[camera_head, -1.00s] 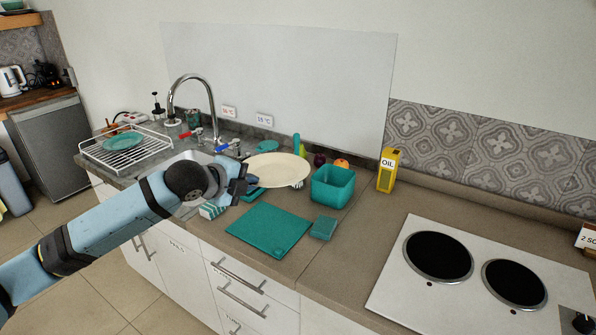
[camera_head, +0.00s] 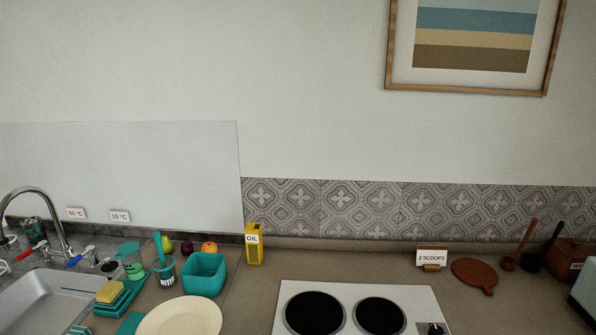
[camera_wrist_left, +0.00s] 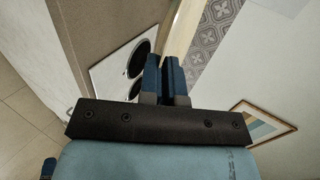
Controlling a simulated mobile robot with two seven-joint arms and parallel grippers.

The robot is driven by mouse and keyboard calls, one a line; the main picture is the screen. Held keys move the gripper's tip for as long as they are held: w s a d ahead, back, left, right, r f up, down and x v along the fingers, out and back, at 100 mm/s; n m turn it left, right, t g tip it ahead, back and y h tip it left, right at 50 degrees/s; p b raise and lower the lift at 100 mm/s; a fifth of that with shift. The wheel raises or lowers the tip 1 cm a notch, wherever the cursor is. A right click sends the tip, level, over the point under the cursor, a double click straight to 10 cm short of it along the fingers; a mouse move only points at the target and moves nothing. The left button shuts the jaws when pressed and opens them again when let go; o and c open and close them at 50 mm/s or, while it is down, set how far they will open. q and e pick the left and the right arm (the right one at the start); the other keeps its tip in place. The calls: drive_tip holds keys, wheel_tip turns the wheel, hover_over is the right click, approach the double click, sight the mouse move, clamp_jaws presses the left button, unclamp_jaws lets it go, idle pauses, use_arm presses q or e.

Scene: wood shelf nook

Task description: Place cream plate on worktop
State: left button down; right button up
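The cream plate (camera_head: 180,318) is at the bottom of the head view, left of the hob, its lower part cut off by the frame. In the left wrist view a cream strip (camera_wrist_left: 187,30), which looks like the plate nearly edge-on, runs up from my left gripper (camera_wrist_left: 163,62). Its two blue fingers are close together, apparently shut on the plate's rim. The head view does not show this gripper. The worktop (camera_head: 247,292) is brown-grey and shows bare between the plate and hob. My right gripper is not in view.
A teal bin (camera_head: 205,275) and the yellow oil carton (camera_head: 254,245) stand behind the plate. A hob (camera_head: 348,292) is to its right, the sink (camera_head: 40,300) to its left. A sponge (camera_head: 110,292), utensil cup (camera_head: 163,272) and fruit crowd the left side.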

use_arm(q)
drive_tip(key=shift+s+d+r, duration=0.25)
drive_tip(key=shift+s+d, duration=0.1)
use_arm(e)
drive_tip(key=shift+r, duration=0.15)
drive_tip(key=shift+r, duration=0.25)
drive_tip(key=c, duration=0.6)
use_arm(q)
wheel_tip(320, 180, down, 7)
drive_tip(key=s, duration=0.2)
drive_tip(key=shift+d, duration=0.15)
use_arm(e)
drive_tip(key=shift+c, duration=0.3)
